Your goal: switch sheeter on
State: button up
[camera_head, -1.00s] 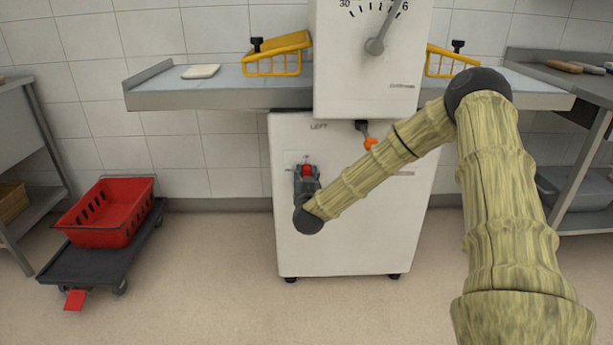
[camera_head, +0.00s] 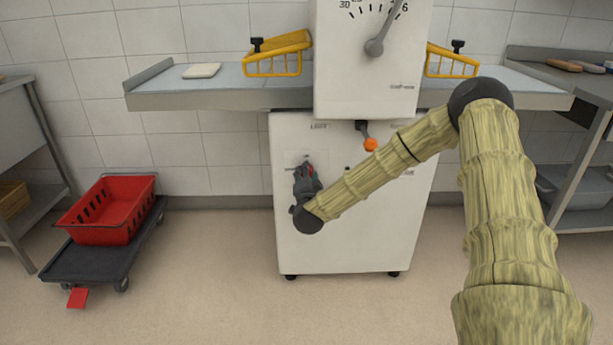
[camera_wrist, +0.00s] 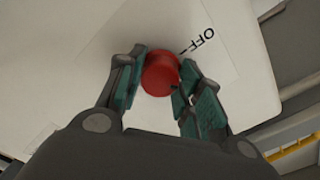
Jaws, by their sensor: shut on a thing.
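The sheeter (camera_head: 345,245) is a white cabinet with a dial head above and a grey bed to either side. On its front is a red round knob (camera_wrist: 161,74), with the word OFF printed beside it in the wrist view. My gripper (camera_wrist: 158,82) has its fingers on either side of the knob and is shut on it. In the head view my gripper (camera_head: 307,175) is at the upper left of the cabinet front and covers most of the knob. The knob's pointer and any ON mark cannot be made out.
An orange-tipped lever (camera_head: 370,144) hangs under the dial head (camera_head: 370,55), close to my forearm. Yellow wire guards (camera_head: 277,62) stand on the bed. A red crate (camera_head: 110,212) on a dark trolley (camera_head: 85,258) is at the left. Floor in front is clear.

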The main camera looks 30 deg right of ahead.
jog(key=shift+d+f+m+b, duration=0.1)
jog(key=shift+m+b, duration=0.35)
jog(key=shift+m, duration=1.25)
jog(key=shift+f+m+b, duration=0.1)
jog(key=shift+m+b, duration=0.3)
jog(key=shift+m, duration=1.3)
jog(key=shift+r, duration=0.1)
jog(key=o, duration=1.1)
jog(key=shift+s+d, duration=0.1)
jog(key=shift+c, duration=0.2)
jog(key=shift+a, duration=0.2)
jog(key=v, duration=1.2)
